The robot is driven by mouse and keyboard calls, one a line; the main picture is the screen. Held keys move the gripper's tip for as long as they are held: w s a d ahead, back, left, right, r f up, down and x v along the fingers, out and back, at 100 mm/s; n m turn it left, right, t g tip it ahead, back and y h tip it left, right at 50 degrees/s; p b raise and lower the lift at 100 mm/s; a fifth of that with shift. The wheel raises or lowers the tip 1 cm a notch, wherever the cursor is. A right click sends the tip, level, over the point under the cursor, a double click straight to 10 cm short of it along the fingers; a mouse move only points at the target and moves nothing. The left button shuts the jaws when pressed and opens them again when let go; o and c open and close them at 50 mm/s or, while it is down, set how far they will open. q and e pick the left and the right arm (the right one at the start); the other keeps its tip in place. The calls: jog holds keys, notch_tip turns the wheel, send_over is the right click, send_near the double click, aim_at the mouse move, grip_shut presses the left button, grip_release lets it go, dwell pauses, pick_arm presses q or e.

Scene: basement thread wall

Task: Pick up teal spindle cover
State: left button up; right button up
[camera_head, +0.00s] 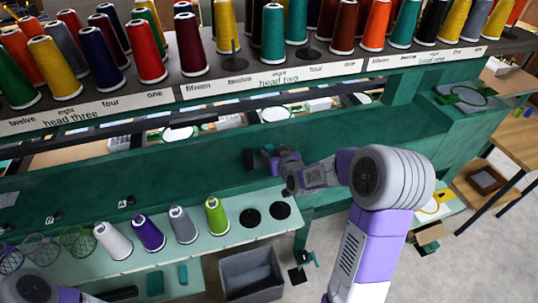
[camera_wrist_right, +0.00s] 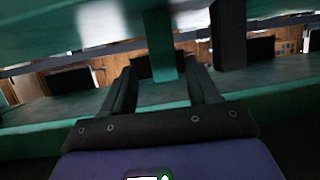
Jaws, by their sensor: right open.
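My right gripper (camera_head: 270,156) is up against the green machine beam, below the upper thread rail. In the right wrist view the right gripper (camera_wrist_right: 163,85) is open. An upright teal piece (camera_wrist_right: 160,45) shows between its fingers, apart from both; I cannot tell if it is the spindle cover. Two small teal pieces, one (camera_head: 155,283) and another (camera_head: 183,274), are on the lower shelf. My left gripper (camera_head: 120,294) is at the bottom left edge, mostly cut off.
The lower shelf (camera_head: 140,258) bears white, purple, grey and lime (camera_head: 216,217) cones, wire baskets and two empty black discs. Several colored cones line the upper rail (camera_head: 270,75). A grey bin (camera_head: 250,275) stands below. A wooden table (camera_head: 515,135) is at right.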

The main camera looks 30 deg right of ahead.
aim_at(270, 151)
jog(key=x, duration=0.5)
jog(key=shift+a+f, duration=0.2)
jog(key=shift+a, duration=0.15)
jog(key=c, duration=1)
